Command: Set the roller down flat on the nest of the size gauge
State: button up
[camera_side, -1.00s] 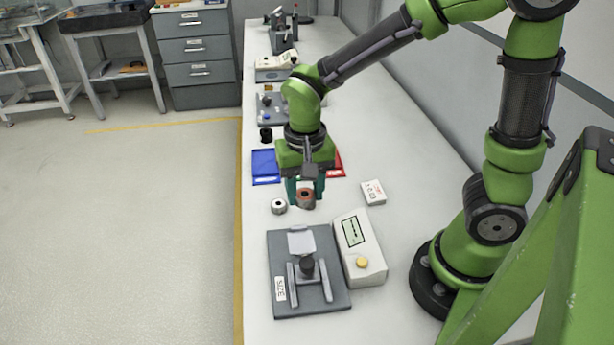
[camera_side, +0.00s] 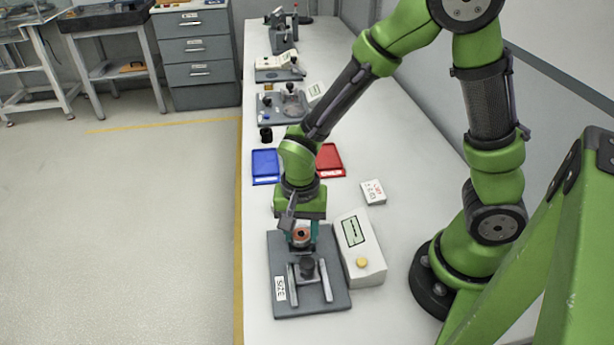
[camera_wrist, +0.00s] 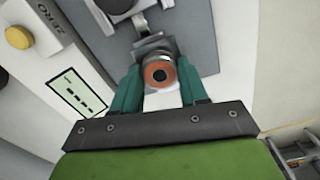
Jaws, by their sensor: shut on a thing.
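The roller (camera_side: 301,235) is a short ring with a reddish-brown end face and a dark bore. My gripper (camera_side: 301,238) is shut on it, with one teal finger on each side. In the wrist view the roller (camera_wrist: 159,72) sits between the teal fingertips (camera_wrist: 160,82), its bored face toward the camera. The size gauge (camera_side: 280,255) is a grey plate labelled SIZE with a dark round post and two light rails. My gripper holds the roller over the back part of this plate. The nest is largely hidden behind the roller and fingers; whether they touch cannot be told.
A readout box (camera_side: 359,250) with a yellow button stands right of the gauge. A blue tray (camera_side: 265,166) and a red tray (camera_side: 329,160) lie behind my gripper. A small white card box (camera_side: 373,192) lies at right.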

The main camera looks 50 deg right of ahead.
jog(key=shift+f, duration=0.25)
jog(key=shift+f, duration=0.15)
jog(key=o, duration=1.2)
jog(key=shift+c, duration=0.2)
notch_tip(320, 180, up, 12)
notch_tip(320, 180, up, 10)
jog(key=n+t+y, duration=0.2)
jog(key=n+t, duration=0.4)
jog(key=t, duration=0.1)
send_over(301, 233)
jog(key=s+d, duration=0.5)
jog(key=d, duration=0.1)
jog(key=shift+s+r+n, duration=0.45)
jog(key=shift+s+n, duration=0.05)
jog(key=shift+n, duration=0.1)
